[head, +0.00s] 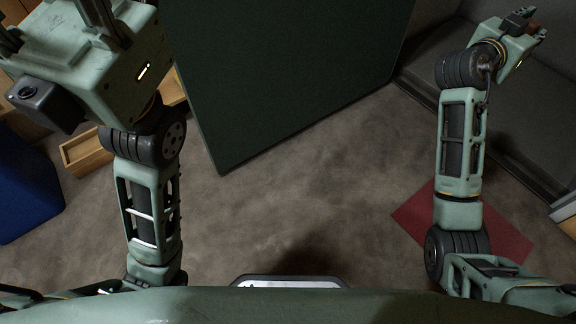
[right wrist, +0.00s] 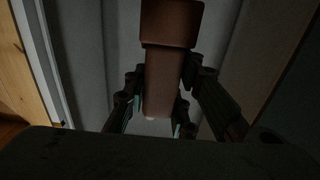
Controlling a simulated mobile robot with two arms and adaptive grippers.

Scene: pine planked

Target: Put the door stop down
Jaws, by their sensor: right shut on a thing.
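The door stop (right wrist: 168,75) is a reddish-brown block with a wider end, held between the fingers of my right gripper (right wrist: 160,98) in the right wrist view. In the head view my right gripper (head: 522,20) is at the top right, shut on the door stop and above a dark grey surface. Only a small brown bit of the door stop shows there. My left gripper (head: 92,14) is at the top left of the head view, its fingers cut off by the top edge, so its opening cannot be told.
A dark green panel (head: 290,70) fills the top middle. A red mat (head: 505,240) lies on the grey-brown floor (head: 300,200), partly behind my right arm. A wooden box (head: 88,152) and a blue object (head: 25,190) are at the left. The middle floor is clear.

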